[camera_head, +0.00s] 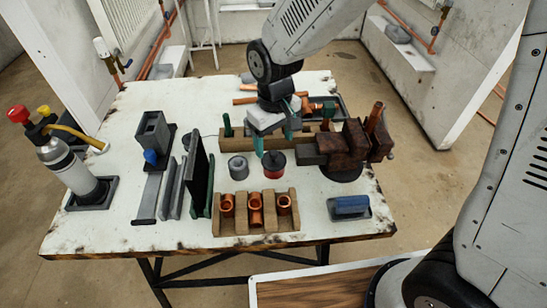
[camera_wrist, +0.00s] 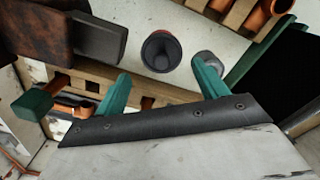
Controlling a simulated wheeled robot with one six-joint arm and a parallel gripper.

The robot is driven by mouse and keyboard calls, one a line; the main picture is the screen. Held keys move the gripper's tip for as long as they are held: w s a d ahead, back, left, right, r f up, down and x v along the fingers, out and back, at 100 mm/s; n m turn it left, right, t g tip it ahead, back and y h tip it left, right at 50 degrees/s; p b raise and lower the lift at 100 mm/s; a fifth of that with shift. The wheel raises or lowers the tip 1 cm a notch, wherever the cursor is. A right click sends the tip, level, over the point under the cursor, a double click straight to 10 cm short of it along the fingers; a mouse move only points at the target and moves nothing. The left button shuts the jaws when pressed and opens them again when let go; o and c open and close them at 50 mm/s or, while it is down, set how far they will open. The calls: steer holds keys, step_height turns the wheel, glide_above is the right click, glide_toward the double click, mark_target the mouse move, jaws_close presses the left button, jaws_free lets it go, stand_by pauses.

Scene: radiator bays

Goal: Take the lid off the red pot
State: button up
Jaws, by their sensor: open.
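The red pot (camera_head: 274,172) stands on the white table near its middle, with a dark lid (camera_head: 273,158) on top. In the wrist view the dark lid (camera_wrist: 160,50) covers most of the pot, and a little red shows at its edge. My gripper (camera_head: 273,141) is above and just behind the pot in the head view, its teal fingers open and empty. In the wrist view the fingers are spread on either side of the lid's line, apart from it. A grey pot (camera_head: 238,168) stands just left of the red pot; it also shows beside the right finger in the wrist view (camera_wrist: 208,60).
A rusty vise (camera_head: 355,148) stands close on the right. A wooden rack with copper fittings (camera_head: 241,222) is in front, and a black upright panel (camera_head: 199,172) is to the left. A wooden tool rack (camera_head: 235,141) lies behind. A blue-topped block (camera_head: 350,207) sits front right.

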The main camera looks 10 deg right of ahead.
mark_target(274, 152)
step_height(274, 152, down, 5)
steer(key=shift+a, duration=0.15)
steer(key=c, duration=0.7)
steer(key=shift+r, duration=0.2)
